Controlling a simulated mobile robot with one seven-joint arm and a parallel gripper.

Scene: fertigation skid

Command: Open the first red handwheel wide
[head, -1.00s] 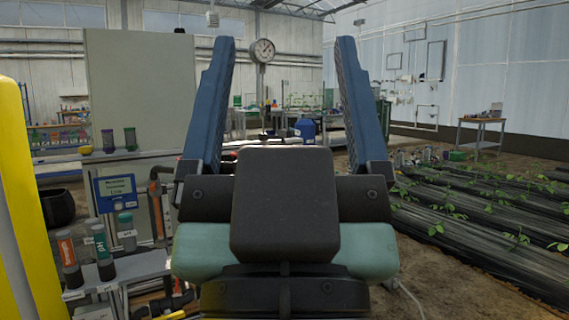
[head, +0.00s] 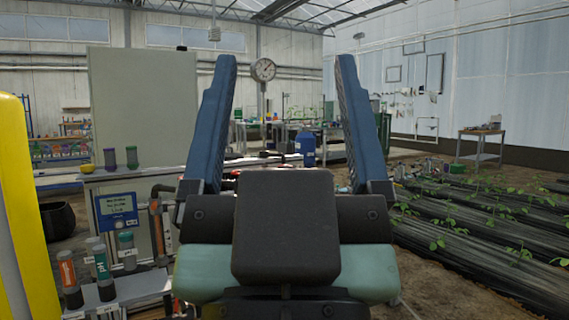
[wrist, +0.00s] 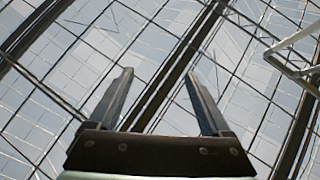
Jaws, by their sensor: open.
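My gripper (head: 286,62) stands in the middle of the head view with its two long blue fingers pointing up and wide apart. Nothing is between them. In the wrist view, my gripper (wrist: 160,73) is also open and empty, against the glazed roof. I cannot make out a red handwheel in either view. A little red shows behind the left finger's base in the head view, too small and covered to tell what it is. My gripper and wrist hide the area straight ahead.
At left are a yellow post (head: 22,210), a grey panel (head: 140,105), a blue display box (head: 117,210) and several bottles, one marked pH (head: 101,262). A gauge (head: 263,70) and a blue canister (head: 305,147) stand behind. Planted beds (head: 490,225) lie at right.

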